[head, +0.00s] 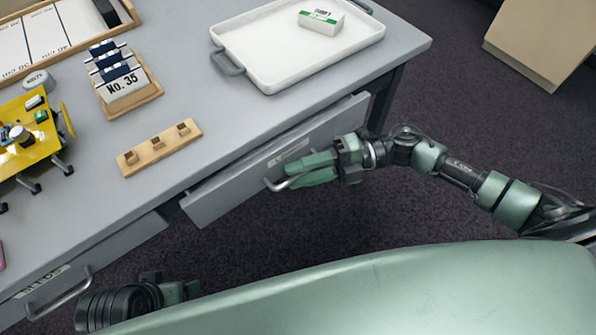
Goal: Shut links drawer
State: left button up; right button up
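A grey drawer (228,197) under the table's right part stands partly open, its front out from the table edge. It has a small label (288,153), too small to read, and a curved metal handle (274,186). My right gripper (296,178) is at this handle, its green fingers closed together over the bar, which shows at their left side. A second drawer (108,250) at the lower left has its own label and handle (62,300); it looks closed. Part of my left arm's end shows at the bottom left; its fingers cannot be made out.
The grey table (220,125) carries a white tray (275,60) with a small box (321,20), a wooden block with pegs (160,148), a card holder (125,85) and a yellow model (30,140). A cardboard-coloured box (540,45) stands at the upper right. Dark carpet is free to the right.

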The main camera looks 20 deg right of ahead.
jog(key=shift+a, duration=0.3)
jog(key=shift+c, duration=0.2)
grip_shut()
dwell(1.1)
